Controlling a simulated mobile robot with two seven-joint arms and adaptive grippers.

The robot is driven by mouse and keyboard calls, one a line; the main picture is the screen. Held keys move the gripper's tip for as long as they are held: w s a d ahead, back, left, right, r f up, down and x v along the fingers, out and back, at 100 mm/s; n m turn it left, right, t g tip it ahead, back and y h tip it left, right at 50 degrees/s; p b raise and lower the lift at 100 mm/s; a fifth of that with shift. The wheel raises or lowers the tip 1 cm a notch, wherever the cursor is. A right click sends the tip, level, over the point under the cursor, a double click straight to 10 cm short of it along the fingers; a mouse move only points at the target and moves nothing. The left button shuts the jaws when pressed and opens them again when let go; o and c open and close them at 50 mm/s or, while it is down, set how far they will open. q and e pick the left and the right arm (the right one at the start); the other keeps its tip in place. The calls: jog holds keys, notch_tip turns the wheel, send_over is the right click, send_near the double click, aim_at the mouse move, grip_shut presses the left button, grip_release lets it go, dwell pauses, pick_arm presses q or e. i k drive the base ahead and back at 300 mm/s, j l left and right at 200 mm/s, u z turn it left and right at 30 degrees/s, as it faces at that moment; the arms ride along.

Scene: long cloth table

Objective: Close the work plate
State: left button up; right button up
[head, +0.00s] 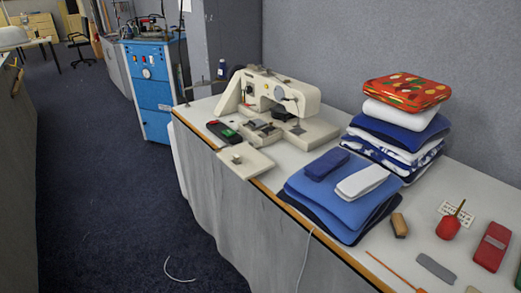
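A cream sewing machine (270,92) stands on the far part of the long cloth table (300,148). A flat cream plate (246,161), which looks like the work plate, sticks out in front of the machine towards the table's front edge. It looks swung out from the machine's bed. A dark opening with metal parts (262,128) shows behind it, under the machine's arm. Neither of my grippers is in view.
A dark case with green (222,131) lies left of the machine. Folded blue cloths (345,190) and a tall cloth stack (400,125) stand to its right. The floor (130,200) left of the table is mostly clear.

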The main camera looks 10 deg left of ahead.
aim_at(253, 163)
jog(key=i+j+z, duration=0.35)
jog(key=j+z, duration=0.15)
jog(key=j, duration=0.15)
jog(key=i+j+z, duration=0.25)
jog(key=j, duration=0.15)
jog(key=j+z, duration=0.5)
jog(key=j, duration=0.3)
jog(key=i+j, duration=0.1)
jog(key=j, duration=1.3)
jog(key=i+j, duration=0.15)
jog(key=j, duration=0.55)
jog(key=i+z, duration=0.05)
